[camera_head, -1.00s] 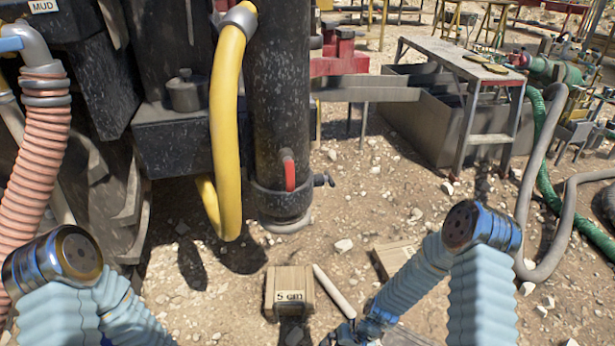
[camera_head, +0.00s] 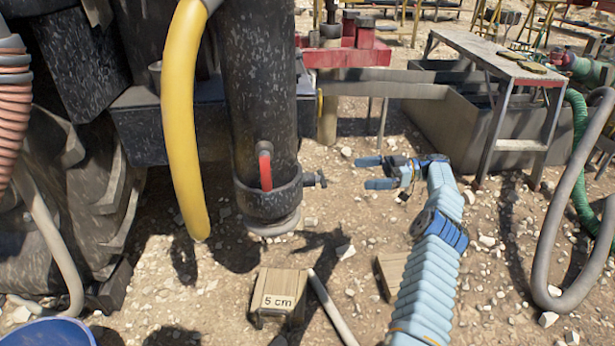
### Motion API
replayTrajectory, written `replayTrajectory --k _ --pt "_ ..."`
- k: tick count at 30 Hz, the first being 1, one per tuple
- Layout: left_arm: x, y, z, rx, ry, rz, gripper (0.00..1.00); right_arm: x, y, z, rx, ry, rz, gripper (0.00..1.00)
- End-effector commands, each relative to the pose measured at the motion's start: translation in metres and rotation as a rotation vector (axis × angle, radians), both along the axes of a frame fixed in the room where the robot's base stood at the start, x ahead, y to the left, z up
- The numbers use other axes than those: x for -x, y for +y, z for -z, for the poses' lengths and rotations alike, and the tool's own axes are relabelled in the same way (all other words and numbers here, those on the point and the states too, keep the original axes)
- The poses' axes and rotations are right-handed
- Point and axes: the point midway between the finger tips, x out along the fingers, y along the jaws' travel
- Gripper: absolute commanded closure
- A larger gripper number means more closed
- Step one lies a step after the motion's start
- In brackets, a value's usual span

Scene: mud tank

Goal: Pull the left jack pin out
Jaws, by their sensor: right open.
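A thick black jack leg (camera_head: 262,90) stands upright near the middle, with a collar (camera_head: 268,203) around its lower end. A red handle with a grey metal top (camera_head: 265,168) sits on its front. A small dark pin-like fitting (camera_head: 314,180) sticks out from the collar's right side. I cannot tell for sure which of the two is the jack pin. My right gripper (camera_head: 368,172) is open and empty, its two blue fingers pointing left toward the fitting, with a gap between. My left gripper is not in view.
A yellow hose (camera_head: 184,120) hangs left of the leg, by a large tyre (camera_head: 80,190). A wooden block marked 5 cm (camera_head: 279,293) and a pale rod (camera_head: 331,308) lie on the stony ground below. A metal bench (camera_head: 500,60) and grey hose (camera_head: 540,250) are at right.

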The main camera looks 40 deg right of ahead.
Motion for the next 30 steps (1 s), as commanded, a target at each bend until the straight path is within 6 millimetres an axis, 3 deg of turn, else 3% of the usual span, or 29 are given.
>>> replayTrajectory --k 8,21,30 --pt "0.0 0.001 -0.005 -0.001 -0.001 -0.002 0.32 -0.013 0.026 -0.002 -0.001 0.008 -0.003 0.0" --pt "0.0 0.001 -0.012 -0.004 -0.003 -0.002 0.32 -0.057 0.105 0.0 0.0 0.009 -0.003 0.0" --pt "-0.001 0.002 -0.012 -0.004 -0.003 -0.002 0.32 -0.066 0.12 0.001 0.0 0.008 0.0 0.0"
